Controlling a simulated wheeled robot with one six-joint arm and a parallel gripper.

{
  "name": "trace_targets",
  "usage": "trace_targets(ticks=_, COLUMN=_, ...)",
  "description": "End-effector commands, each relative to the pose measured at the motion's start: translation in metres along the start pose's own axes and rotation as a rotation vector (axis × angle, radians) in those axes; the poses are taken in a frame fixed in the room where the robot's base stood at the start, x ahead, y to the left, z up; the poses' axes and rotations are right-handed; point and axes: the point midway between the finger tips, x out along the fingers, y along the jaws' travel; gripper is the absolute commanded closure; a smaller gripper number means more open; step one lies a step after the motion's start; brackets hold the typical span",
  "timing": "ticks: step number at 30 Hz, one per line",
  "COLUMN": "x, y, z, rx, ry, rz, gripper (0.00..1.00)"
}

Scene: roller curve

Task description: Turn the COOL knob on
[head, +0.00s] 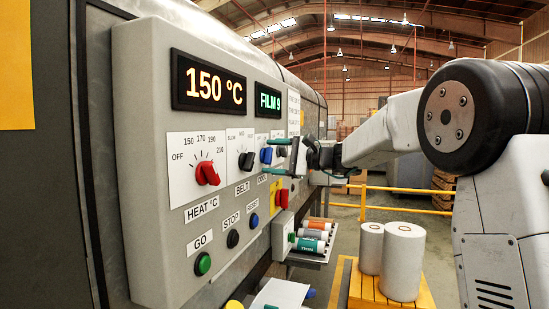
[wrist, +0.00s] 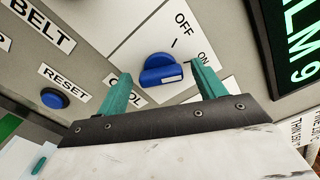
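The COOL knob (wrist: 163,66) is blue and sits on a white plate marked OFF and ON in the wrist view. A white mark shows on its grip, but I cannot tell which label it points to. It also shows in the head view (head: 266,155). My gripper (wrist: 164,85) is open, with its green fingers on either side of the knob. Gaps show between knob and fingers in the wrist view, and nothing is held. The left finger partly covers the COOL label (wrist: 125,87). In the head view my gripper (head: 275,156) is at the panel.
The panel (head: 150,120) also carries a red HEAT knob (head: 207,174), a black BELT knob (head: 246,160) and GO, STOP and blue RESET (wrist: 53,95) buttons. Displays read 150 °C and FILM 9. A red-yellow switch (head: 279,197) and a tray of rolls (head: 312,245) are below my gripper.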

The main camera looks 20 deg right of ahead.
Motion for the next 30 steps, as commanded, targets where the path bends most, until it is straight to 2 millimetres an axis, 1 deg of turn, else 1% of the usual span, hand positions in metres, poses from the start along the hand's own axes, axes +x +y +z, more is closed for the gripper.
trace_targets(ticks=4, x=-0.002, y=-0.001, z=0.000, rx=-0.001, ry=0.000, rz=-0.001, gripper=0.31)
trace_targets(ticks=7, x=-0.011, y=-0.001, z=0.000, rx=-0.001, ry=0.001, rz=-0.001, gripper=0.31)
trace_targets(ticks=15, x=-0.057, y=0.000, z=-0.001, rx=0.000, ry=0.004, rz=-0.002, gripper=0.31)
trace_targets(ticks=19, x=-0.072, y=-0.001, z=-0.001, rx=-0.001, ry=0.003, rz=-0.001, gripper=0.31)
trace_targets(ticks=23, x=-0.079, y=0.000, z=0.000, rx=0.000, ry=0.001, rz=0.000, gripper=0.31)
trace_targets(ticks=30, x=-0.079, y=0.000, z=0.000, rx=0.000, ry=0.000, rz=0.000, gripper=0.31)
